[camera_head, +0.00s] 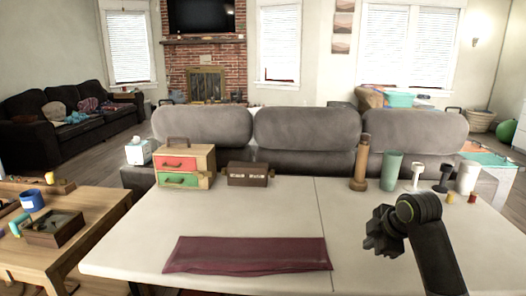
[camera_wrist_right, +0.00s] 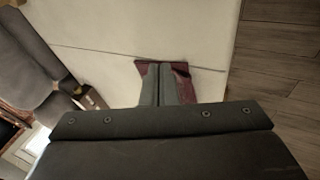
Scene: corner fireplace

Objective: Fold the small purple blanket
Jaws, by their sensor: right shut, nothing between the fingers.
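The small purple blanket (camera_head: 248,254) lies on the white table as a long, narrow, flat strip near the front edge, left of the table's seam. It looks dark reddish purple, with its layers close together. In the right wrist view, part of the blanket (camera_wrist_right: 182,80) shows beyond the fingertips. My right gripper (camera_head: 376,240) is above the table, right of the blanket and apart from it. Its fingers (camera_wrist_right: 160,84) are closed together with nothing between them. My left gripper is in neither view.
The white table (camera_head: 400,275) is clear around the blanket. A small drawer chest (camera_head: 203,165), a dark brown box (camera_head: 250,174), a brown bottle (camera_head: 360,165) and a green cup (camera_head: 391,170) stand along its back edge. A wooden side table (camera_head: 85,232) is at left. A grey sofa (camera_head: 305,128) stands behind.

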